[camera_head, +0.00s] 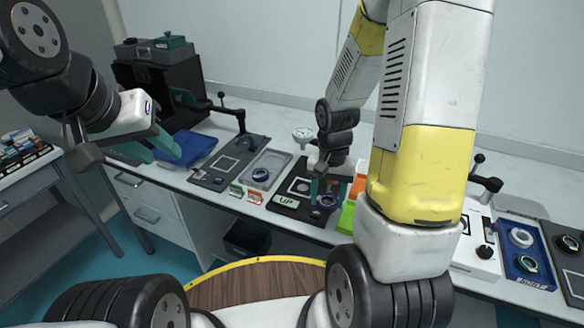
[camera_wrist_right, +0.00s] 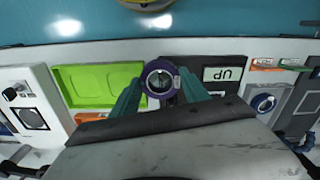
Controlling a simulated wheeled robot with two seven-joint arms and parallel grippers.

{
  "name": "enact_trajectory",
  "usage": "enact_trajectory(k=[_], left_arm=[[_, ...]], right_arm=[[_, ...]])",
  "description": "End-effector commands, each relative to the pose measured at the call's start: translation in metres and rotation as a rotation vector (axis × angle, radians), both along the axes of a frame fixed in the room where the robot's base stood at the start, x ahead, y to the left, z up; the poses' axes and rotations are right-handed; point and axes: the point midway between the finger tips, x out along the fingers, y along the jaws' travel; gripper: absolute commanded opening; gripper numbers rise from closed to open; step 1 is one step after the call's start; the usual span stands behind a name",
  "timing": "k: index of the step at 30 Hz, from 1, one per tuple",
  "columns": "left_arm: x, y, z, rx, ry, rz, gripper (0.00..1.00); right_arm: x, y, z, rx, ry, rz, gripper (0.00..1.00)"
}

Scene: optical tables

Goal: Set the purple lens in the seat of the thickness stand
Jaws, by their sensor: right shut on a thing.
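The purple lens (camera_wrist_right: 161,80) is a purple ring with clear glass, held between the teal fingers of my right gripper (camera_wrist_right: 160,92). In the head view the lens (camera_head: 327,203) shows at the right end of a black plate marked UP (camera_head: 272,204). I cannot tell whether it touches the plate. A white dial gauge (camera_head: 303,134) stands behind the plate and looks like part of the thickness stand. My right arm partly covers this area, and the seat is not clear. My left gripper (camera_head: 152,146) is open and empty above the left end of the bench.
A green tray (camera_wrist_right: 98,86) lies beside the lens, with an orange one (camera_head: 359,180) behind. A blue tray (camera_head: 190,149) and grey plates with lens parts (camera_head: 262,176) stand to the left. A white device (camera_head: 474,243) and a blue tray (camera_head: 526,262) stand to the right.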

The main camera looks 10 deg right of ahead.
Motion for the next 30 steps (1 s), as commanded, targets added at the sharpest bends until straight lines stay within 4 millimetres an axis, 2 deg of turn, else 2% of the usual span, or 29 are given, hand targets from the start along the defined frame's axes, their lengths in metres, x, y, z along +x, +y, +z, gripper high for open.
enact_trajectory(k=[12,16,19,23,30], left_arm=[[0.0,0.0,0.0,0.0,0.0,0.0,0.36],[0.0,0.0,0.0,0.0,0.0,0.0,0.36],[0.0,0.0,0.0,0.0,0.0,0.0,0.36],[0.0,0.0,0.0,0.0,0.0,0.0,0.36],[0.0,0.0,0.0,0.0,0.0,0.0,0.36]], right_arm=[[0.104,0.023,-0.011,0.001,-0.001,-0.003,0.04],[0.131,0.029,-0.013,0.001,0.0,-0.002,0.04],[0.143,0.031,-0.014,0.001,0.0,-0.002,0.04],[0.148,0.032,-0.016,0.0,0.002,-0.002,0.04],[0.148,0.032,-0.046,0.0,0.003,-0.002,0.04]])
